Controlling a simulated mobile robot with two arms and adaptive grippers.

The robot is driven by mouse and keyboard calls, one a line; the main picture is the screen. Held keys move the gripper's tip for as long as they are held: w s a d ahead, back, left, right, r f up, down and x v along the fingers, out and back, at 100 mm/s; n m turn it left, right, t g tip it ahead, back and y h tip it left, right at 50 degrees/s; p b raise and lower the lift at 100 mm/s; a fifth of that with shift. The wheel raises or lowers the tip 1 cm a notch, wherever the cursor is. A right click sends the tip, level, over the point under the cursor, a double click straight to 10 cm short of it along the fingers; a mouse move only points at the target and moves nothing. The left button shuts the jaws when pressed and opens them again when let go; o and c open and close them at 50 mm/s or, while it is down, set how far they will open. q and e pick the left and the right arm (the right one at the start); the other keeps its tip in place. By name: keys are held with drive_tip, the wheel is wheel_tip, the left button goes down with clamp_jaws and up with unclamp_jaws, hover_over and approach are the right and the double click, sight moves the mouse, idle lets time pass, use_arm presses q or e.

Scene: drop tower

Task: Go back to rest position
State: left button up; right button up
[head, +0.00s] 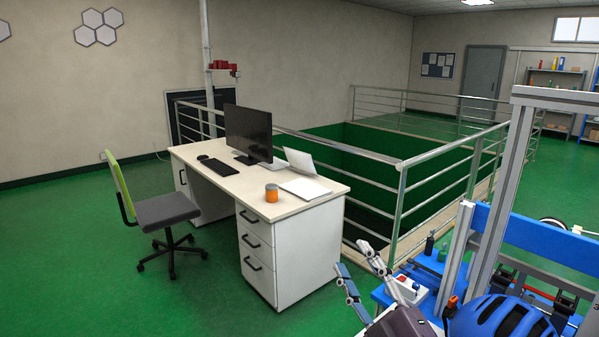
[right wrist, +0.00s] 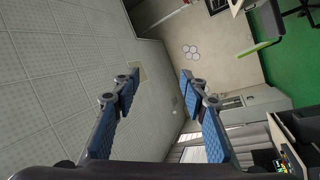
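My right gripper (head: 353,259) shows at the bottom of the head view, right of centre, with its two blue-padded fingers pointing up and apart. In the right wrist view the right gripper (right wrist: 160,76) is open, with nothing between its fingers. That view is tilted and looks toward the ceiling and a wall. My left gripper is not in view. A blue helmet (head: 497,319) sits at the bottom right of the head view, beside a metal frame (head: 508,170).
A metal railing (head: 400,200) surrounds a floor opening. A red-and-white box (head: 407,288) lies near the right gripper. Green floor is clear at left.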

drive_tip(key=s+d+f+m+g+h, duration=0.4)
drive_tip(key=d+f+m, duration=0.1)
drive_tip(key=f, duration=0.6)
drive_tip(key=s+d+f+m+g+h, duration=0.3)
drive_tip(key=s+d+f+m+h, duration=0.15)
drive_tip(key=f, duration=0.65)
drive_tip(key=s+f+m+g, duration=0.1)
drive_tip(key=s+f+g, duration=0.25)
drive_tip(key=s, duration=0.35)
drive_tip(key=s+f+m+g+y, duration=0.1)
drive_tip(key=s+f+m+g, duration=0.15)
drive_tip(key=s+f, duration=0.4)
drive_tip(key=s+f+m+g, duration=0.1)
drive_tip(key=s+f+g, duration=0.2)
drive_tip(key=s, duration=0.5)
wheel_tip(320, 180, down, 26)
drive_tip(key=s+g, duration=0.2)
drive_tip(key=s, duration=0.1)
drive_tip(key=s+d+f, duration=0.1)
drive_tip(key=s+f, duration=0.7)
drive_tip(key=s+d+f+g, duration=0.1)
drive_tip(key=s+d+f, duration=0.1)
drive_tip(key=s+f, duration=0.6)
drive_tip(key=shift+s+d+f+n, duration=0.25)
drive_tip(key=shift+s+f+n, duration=0.05)
drive_tip(key=shift+s+f, duration=0.15)
